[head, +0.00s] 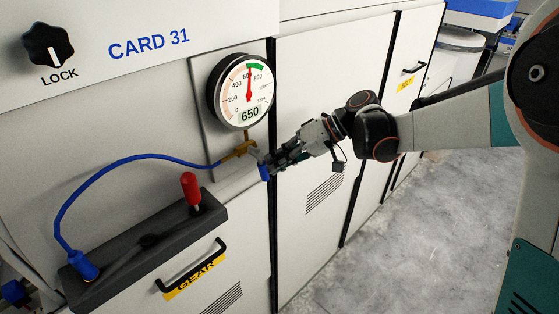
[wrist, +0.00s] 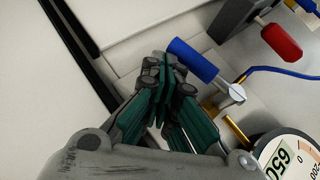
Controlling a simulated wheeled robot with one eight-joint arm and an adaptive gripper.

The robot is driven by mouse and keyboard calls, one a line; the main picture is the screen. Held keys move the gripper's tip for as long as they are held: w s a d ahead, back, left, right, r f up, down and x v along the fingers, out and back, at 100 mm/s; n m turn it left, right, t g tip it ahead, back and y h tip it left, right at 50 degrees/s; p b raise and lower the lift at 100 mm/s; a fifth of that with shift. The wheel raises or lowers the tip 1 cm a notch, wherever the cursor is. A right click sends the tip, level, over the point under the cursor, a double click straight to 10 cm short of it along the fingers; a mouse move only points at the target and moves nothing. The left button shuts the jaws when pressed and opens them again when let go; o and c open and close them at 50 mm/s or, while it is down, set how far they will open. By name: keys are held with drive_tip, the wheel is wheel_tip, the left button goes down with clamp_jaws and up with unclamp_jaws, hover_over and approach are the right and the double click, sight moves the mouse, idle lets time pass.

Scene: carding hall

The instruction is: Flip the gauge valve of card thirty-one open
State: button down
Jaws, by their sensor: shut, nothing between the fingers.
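The gauge valve is a brass fitting (head: 238,151) below the round gauge, with a blue lever handle (head: 264,172) pointing down from it. In the wrist view the blue handle (wrist: 192,60) extends up and left from a silver pivot (wrist: 234,94), away from the gauge. The gauge (head: 241,91) reads 650, with its red needle near the green band. My gripper (head: 270,167) is shut and empty, close to the right of the handle. In the wrist view my fingertips (wrist: 165,64) are just left of the handle; I cannot tell whether they touch it.
A blue hose (head: 130,160) runs left from the valve to a dark ledge (head: 110,284). A red-knobbed lever (head: 190,188) stands on the ledge. A black LOCK knob (head: 48,44) and GEAR handle (head: 193,268) are at left. Floor (head: 430,220) at right is clear.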

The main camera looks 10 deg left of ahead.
drive_tip(key=shift+s+a+f+b, duration=0.3)
drive_tip(key=shift+f, duration=0.05)
drive_tip(key=shift+s, duration=0.1)
drive_tip(key=shift+d, duration=0.1)
idle(0.5)
